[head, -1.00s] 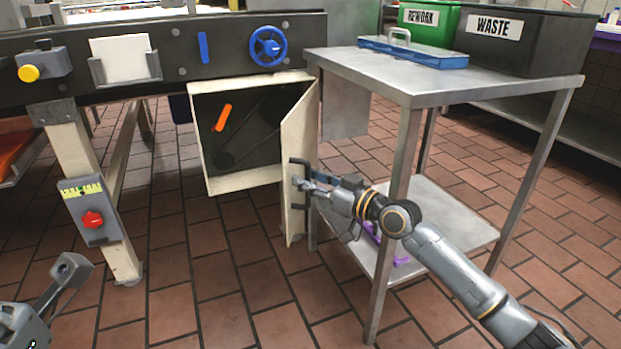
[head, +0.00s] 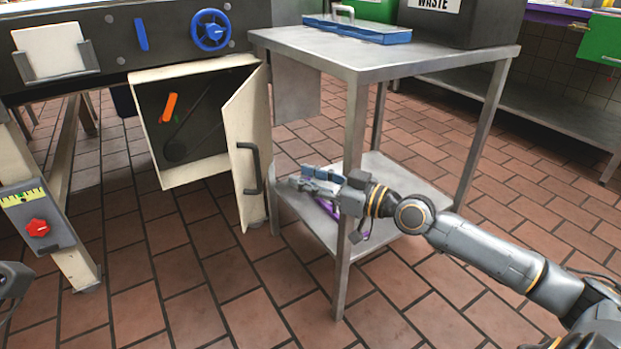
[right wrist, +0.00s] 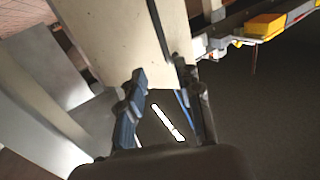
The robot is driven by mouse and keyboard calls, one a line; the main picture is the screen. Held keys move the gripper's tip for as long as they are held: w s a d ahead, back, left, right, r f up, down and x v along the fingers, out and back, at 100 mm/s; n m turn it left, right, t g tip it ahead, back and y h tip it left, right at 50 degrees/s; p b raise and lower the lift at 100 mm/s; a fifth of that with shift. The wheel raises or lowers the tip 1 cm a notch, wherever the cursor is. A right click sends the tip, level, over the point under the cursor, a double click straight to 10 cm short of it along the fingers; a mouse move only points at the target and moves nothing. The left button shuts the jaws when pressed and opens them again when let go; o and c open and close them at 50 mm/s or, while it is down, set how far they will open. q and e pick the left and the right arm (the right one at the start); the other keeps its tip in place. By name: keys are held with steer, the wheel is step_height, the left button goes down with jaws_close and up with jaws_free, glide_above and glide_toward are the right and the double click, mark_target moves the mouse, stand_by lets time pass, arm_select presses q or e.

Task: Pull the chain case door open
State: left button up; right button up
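The cream chain case (head: 147,140) hangs under the machine's dark front panel. Its door (head: 236,120) is hinged at the right and stands well open, showing the dark inside with an orange handle (head: 169,107). The door's black bar handle (head: 250,168) is on its outer face. My right gripper (head: 303,179) is right of the handle, apart from it and holding nothing. In the right wrist view its two fingers (right wrist: 165,105) are spread, with a cream panel, likely the door (right wrist: 110,40), beyond them. Only a bit of my left arm (head: 12,285) shows at the left edge; its fingers are hidden.
A steel table (head: 400,58) with a lower shelf stands just right of the door, its front leg close behind my right gripper. Open tiled floor (head: 200,290) lies in front.

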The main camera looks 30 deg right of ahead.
steer(key=shift+s+d, duration=0.15)
steer(key=shift+s, duration=0.15)
